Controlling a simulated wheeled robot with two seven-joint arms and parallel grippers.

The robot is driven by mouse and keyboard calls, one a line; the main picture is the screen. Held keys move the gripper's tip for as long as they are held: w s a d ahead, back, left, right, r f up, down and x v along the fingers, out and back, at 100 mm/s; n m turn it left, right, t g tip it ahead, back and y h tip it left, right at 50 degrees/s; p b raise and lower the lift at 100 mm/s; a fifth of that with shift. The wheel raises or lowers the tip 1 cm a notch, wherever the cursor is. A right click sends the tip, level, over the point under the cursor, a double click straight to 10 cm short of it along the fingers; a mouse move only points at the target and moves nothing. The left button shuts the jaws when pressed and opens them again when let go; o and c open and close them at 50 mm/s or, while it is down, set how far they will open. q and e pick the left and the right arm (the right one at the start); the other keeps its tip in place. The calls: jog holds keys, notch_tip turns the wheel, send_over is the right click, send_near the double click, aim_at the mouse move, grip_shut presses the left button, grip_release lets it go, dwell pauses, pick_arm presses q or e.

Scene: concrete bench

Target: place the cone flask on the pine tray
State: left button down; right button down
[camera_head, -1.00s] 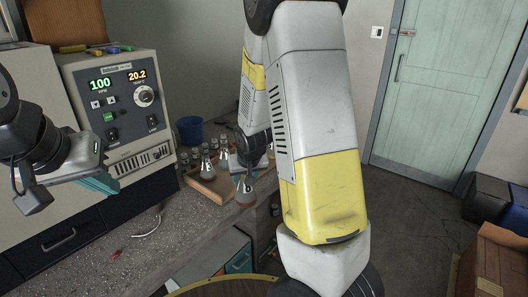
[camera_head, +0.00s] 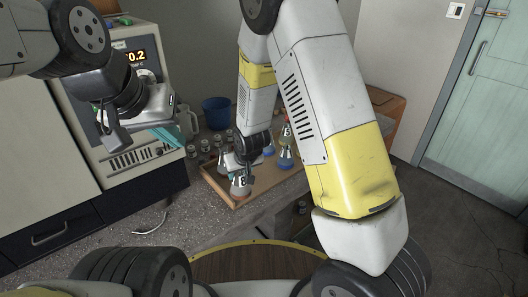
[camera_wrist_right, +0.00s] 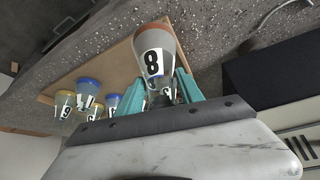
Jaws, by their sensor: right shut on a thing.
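A cone flask (camera_head: 240,187) with a black "8" on a white label and an orange-red base is held by my right gripper (camera_head: 238,166). In the right wrist view the teal fingers of this gripper (camera_wrist_right: 165,92) close around the neck of the flask (camera_wrist_right: 157,55). The flask is upright over the front part of the pine tray (camera_head: 221,192); I cannot tell whether its base touches the wood. The tray (camera_wrist_right: 110,66) also shows in the wrist view. My left gripper (camera_head: 168,138) is empty in front of the grey instrument, its fingers seen side-on.
Blue-based flasks (camera_head: 285,158) stand on the tray's right side; several numbered flasks (camera_wrist_right: 88,99) show in the wrist view. Small jars (camera_head: 205,146) and a blue bucket (camera_head: 216,112) stand behind. The grey instrument (camera_head: 140,150) is left. The bench's front left (camera_head: 190,215) is mostly clear.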

aim_at(232, 187)
jog(key=a, duration=0.1)
jog(key=a+f, duration=0.1)
jog(key=shift+s+a+f+n, duration=0.15)
jog(key=shift+s+a+n, duration=0.15)
jog(key=shift+s+a, duration=0.1)
jog(key=shift+a+f, duration=0.1)
jog(key=shift+a, duration=0.05)
jog(key=w+d+f, duration=0.2)
jog(key=w+d, duration=0.1)
jog(key=w, duration=0.4)
jog(key=w+d+f, duration=0.3)
jog(key=w+d, duration=0.1)
jog(key=w, duration=0.2)
jog(key=shift+w+d, duration=0.2)
jog(key=shift+w, duration=0.2)
jog(key=c, duration=0.7)
grip_release()
jog(key=shift+f, duration=0.1)
jog(key=shift+c, duration=0.2)
